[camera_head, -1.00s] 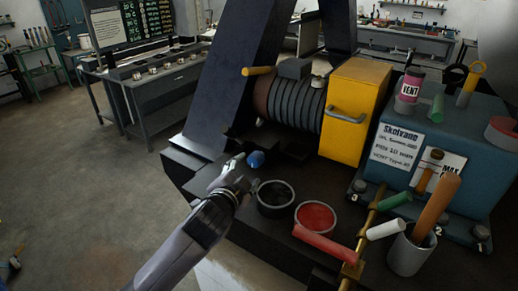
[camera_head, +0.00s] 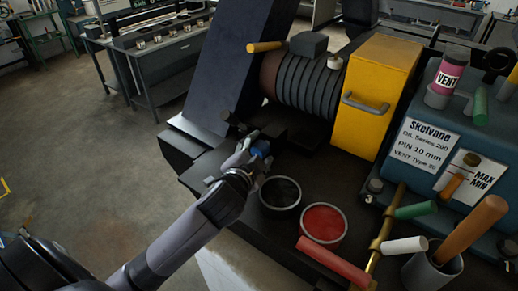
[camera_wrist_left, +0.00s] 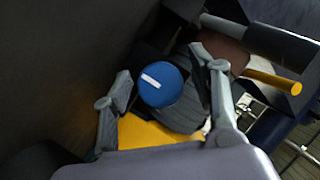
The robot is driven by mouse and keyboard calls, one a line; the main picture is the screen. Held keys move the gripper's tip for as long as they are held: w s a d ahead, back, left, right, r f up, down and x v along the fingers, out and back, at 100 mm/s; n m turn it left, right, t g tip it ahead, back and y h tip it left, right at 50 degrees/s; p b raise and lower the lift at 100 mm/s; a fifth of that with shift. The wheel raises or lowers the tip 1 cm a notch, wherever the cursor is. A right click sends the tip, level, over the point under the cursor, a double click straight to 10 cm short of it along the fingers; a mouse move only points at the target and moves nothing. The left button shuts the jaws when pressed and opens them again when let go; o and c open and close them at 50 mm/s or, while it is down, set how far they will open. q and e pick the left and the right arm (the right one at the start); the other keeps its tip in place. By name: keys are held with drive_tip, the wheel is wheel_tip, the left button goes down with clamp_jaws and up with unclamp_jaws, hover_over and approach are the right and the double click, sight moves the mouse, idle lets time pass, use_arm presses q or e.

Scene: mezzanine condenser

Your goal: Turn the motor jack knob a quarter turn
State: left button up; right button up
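The motor jack knob is a round blue knob (camera_wrist_left: 165,84) with a white line on its face, seen in the left wrist view. In the head view the blue knob (camera_head: 262,148) is partly covered by my left gripper (camera_head: 250,152). In the wrist view the two fingers of my left gripper (camera_wrist_left: 160,98) are spread apart, one on each side of the knob, with gaps between them and it. The white line lies tilted, close to the picture's horizontal. My right gripper shows in neither view.
A black-filled dish (camera_head: 280,193) and a red-filled dish (camera_head: 323,223) stand close to my left wrist. The ribbed motor (camera_head: 305,82) and yellow box (camera_head: 370,95) rise behind. A grey cup (camera_head: 432,268) and a blue tank (camera_head: 455,150) are at right.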

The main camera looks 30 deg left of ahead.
use_arm(q)
drive_tip(key=shift+w+f, duration=0.1)
drive_tip(key=shift+w, duration=0.05)
drive_tip(key=c, duration=1.1)
